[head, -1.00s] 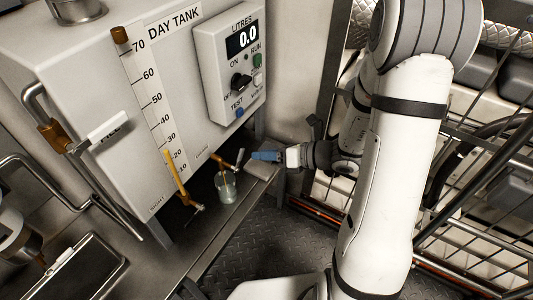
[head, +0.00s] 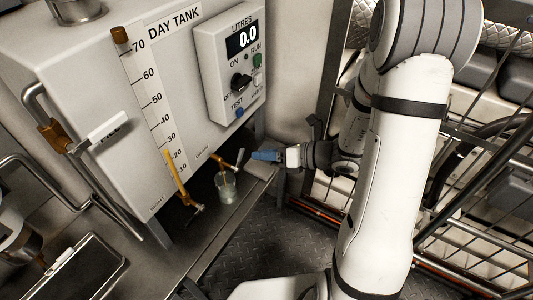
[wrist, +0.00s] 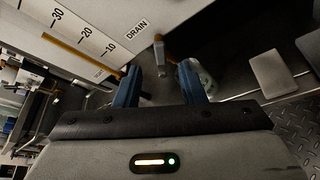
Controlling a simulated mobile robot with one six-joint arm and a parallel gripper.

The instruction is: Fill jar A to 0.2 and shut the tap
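A clear jar (head: 227,188) stands on the steel shelf under the drain tap (head: 219,161) of the day tank; I cannot read a letter on it. A thin amber streak shows between tap and jar, perhaps liquid; the level is too small to read. The tap's pale lever (head: 240,157) sticks up beside my gripper (head: 254,156). In the wrist view my gripper (wrist: 160,72) has its blue fingers apart, with the tap (wrist: 159,50) ahead of the gap, apparently untouched. The jar (wrist: 207,82) is partly hidden behind the right finger.
The white day tank (head: 105,115) carries a level scale and a control box (head: 229,65) reading 0.0 litres. A second brass valve (head: 195,207) sits below the scale. A flat grey block (head: 262,167) lies near my gripper. A wire rack stands at the right.

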